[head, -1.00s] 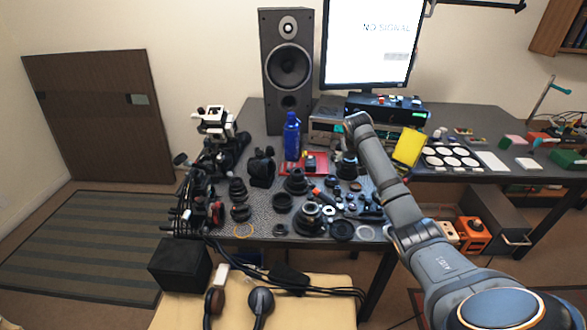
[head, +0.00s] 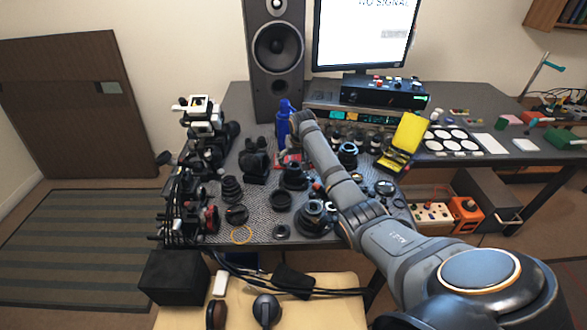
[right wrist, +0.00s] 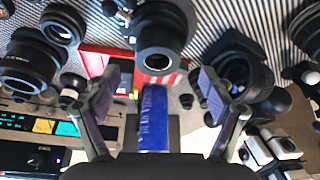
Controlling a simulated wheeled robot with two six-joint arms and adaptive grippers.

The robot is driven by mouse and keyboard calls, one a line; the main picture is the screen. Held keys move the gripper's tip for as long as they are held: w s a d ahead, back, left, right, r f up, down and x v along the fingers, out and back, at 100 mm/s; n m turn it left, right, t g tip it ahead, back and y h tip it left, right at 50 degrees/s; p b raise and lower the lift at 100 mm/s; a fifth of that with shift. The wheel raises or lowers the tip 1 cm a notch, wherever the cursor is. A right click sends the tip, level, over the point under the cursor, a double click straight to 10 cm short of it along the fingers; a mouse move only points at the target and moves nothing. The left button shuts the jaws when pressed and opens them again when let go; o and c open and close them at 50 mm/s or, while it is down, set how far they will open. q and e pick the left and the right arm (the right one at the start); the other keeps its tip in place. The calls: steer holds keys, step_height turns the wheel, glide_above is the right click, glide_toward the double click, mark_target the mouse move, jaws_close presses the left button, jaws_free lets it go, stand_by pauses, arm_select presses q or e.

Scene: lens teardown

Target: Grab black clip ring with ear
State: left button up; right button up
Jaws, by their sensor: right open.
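Several black rings and lens parts lie on the dark work mat. A small black ring (head: 282,231) is near the front edge, and a wider black ring (head: 280,201) lies behind it. I cannot tell which one is the clip ring with ear. My right gripper is over the back of the mat near the blue bottle (head: 283,121); its fingers are hard to make out in the head view. In the right wrist view my right gripper (right wrist: 157,92) is open, with the blue bottle (right wrist: 153,118) showing between its fingers, apart from both. My left gripper is not in view.
Black lens barrels (head: 294,177) crowd the mat's middle; one (right wrist: 163,42) faces the wrist camera. A speaker (head: 277,55) and monitor (head: 362,35) stand behind. A yellow object (head: 402,141) is at right. A thin golden ring (head: 241,235) lies at the front edge.

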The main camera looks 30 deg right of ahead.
mark_target(295, 166)
steer(key=f, duration=0.3)
steer(key=shift+w+d, duration=0.15)
steer(key=shift+d, duration=0.05)
steer(key=shift+x, duration=0.85)
steer(key=shift+r, duration=0.15)
steer(key=shift+c, duration=0.9)
steer(key=c, duration=0.8)
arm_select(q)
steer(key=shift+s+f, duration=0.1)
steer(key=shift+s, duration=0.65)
arm_select(e)
steer(key=shift+c, duration=0.2)
